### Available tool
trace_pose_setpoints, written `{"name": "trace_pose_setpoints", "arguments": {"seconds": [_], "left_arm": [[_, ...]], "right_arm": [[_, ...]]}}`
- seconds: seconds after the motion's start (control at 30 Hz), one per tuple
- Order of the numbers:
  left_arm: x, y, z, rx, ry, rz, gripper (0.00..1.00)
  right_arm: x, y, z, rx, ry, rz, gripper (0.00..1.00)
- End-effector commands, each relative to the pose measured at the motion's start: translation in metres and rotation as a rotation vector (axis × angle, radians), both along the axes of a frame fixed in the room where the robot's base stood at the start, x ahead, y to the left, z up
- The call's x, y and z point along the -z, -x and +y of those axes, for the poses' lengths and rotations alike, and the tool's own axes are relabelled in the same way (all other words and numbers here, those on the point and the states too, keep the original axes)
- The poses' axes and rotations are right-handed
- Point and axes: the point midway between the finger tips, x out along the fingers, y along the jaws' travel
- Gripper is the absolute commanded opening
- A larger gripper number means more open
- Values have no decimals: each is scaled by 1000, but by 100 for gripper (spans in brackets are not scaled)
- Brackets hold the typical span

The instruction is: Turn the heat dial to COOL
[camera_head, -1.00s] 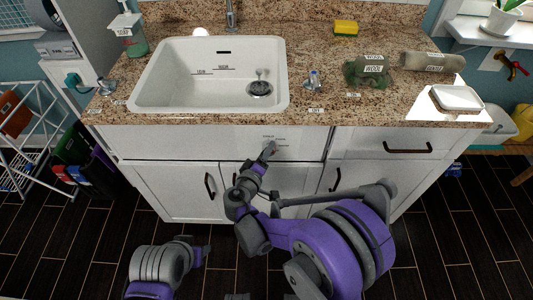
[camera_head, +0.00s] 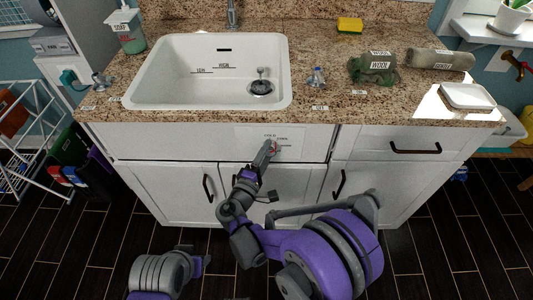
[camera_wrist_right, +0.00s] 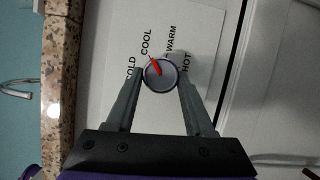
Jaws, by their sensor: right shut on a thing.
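The heat dial (camera_wrist_right: 165,84) is a round grey knob with a red pointer on a white label panel (camera_wrist_right: 110,60). In the right wrist view its pointer is aimed up and left, toward the word COOL, between COLD and WARM. HOT is printed at the far right of the arc. My right gripper (camera_wrist_right: 161,78) is shut on the dial, one finger on each side. In the head view my right gripper (camera_head: 265,156) reaches the dial panel (camera_head: 288,141) on the cabinet front.
Above is the granite counter (camera_head: 330,106) with a white sink (camera_head: 143,92), soap bottle (camera_head: 131,40), yellow sponge (camera_head: 349,25), rolled cloths (camera_head: 440,60) and white dish (camera_head: 467,95). Cabinet doors and handles (camera_head: 337,184) lie below the dial. A drying rack (camera_head: 35,150) stands at left.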

Motion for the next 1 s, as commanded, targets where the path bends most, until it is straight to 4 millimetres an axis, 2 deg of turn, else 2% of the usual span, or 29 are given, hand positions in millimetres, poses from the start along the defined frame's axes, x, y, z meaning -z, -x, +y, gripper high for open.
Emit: {"name": "trace_pose_setpoints", "arguments": {"seconds": [0.43,0.47,0.6,1.0], "left_arm": [[1,0,0,0,0,0,50],[1,0,0,0,0,0,50],[1,0,0,0,0,0,50],[1,0,0,0,0,0,50]], "right_arm": [[0,0,0,1,9,1,0],[0,0,0,1,9,1,57],[0,0,0,1,9,0,82],[0,0,0,0,9,0,83]]}}
